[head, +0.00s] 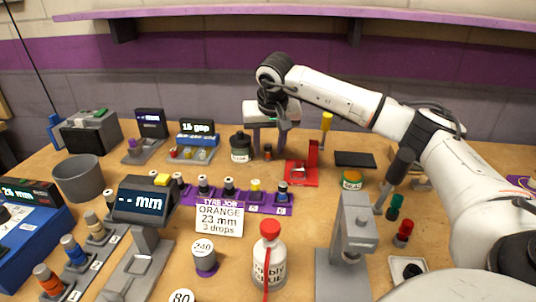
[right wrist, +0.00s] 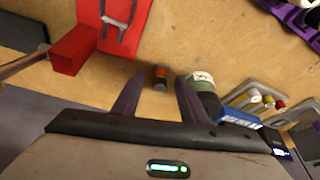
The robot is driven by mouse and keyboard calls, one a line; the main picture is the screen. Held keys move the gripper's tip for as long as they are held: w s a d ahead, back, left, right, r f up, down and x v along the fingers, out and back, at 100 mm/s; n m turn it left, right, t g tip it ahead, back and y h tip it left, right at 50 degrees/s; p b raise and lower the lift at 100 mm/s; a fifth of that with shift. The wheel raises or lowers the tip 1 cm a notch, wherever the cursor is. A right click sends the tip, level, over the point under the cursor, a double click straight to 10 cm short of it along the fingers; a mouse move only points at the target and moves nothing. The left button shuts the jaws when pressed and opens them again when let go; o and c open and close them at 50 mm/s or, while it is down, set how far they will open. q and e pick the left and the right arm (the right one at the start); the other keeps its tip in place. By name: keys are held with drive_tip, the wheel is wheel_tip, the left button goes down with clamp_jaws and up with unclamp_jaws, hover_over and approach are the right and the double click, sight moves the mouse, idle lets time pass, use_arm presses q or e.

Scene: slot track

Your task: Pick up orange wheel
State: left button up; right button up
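A small dark wheel with an orange band (head: 268,152) stands on the bench near the back, just right of a dark jar. In the right wrist view the orange wheel (right wrist: 160,77) lies between and beyond the fingertips, apart from them. My right gripper (head: 283,122) hangs above and slightly right of it in the head view. In the right wrist view its two fingers (right wrist: 158,88) are spread with nothing between them. My left gripper is not in view.
The dark jar (head: 241,148) stands close left of the wheel, and a red stand (head: 301,175) is close right. A purple rack (head: 227,198) with several bottles lies in front. A sign (head: 219,219) reads orange, 23 mm, 3 drops. A white bottle (head: 268,262) stands nearer.

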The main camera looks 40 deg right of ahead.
drive_tip(key=shift+w+d+f, duration=0.1)
drive_tip(key=shift+w+f, duration=0.05)
drive_tip(key=shift+f, duration=0.2)
drive_tip(key=shift+c, duration=0.4)
clamp_jaws()
drive_tip(key=shift+r, duration=0.15)
